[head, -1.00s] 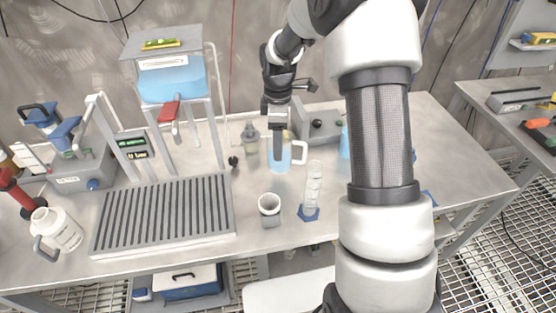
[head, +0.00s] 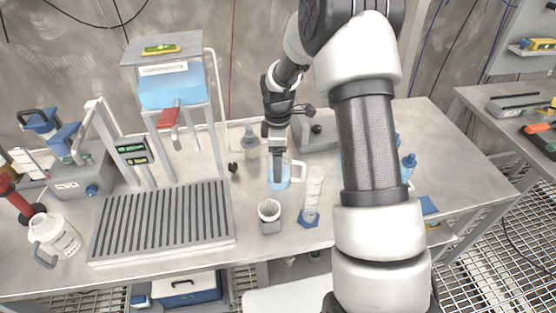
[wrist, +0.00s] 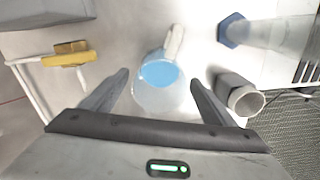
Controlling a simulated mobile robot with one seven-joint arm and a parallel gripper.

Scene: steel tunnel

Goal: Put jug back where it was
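The jug (head: 279,181) is clear, holds blue liquid and has a pale handle on its right in the head view. My gripper (head: 278,165) points down at it. In the wrist view the jug (wrist: 160,98) is upright between the two fingers of my gripper (wrist: 160,80), which are spread to its width and flank its walls. The jug's handle points away from my palm. I cannot tell whether its base touches the table (head: 345,235).
A small grey-white cup (head: 269,217) and a graduated cylinder with a blue foot (head: 312,197) stand close in front of the jug. A glass bottle (head: 250,146) stands behind left, and a grey box (head: 320,133) behind right. A ribbed rack (head: 163,222) lies left.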

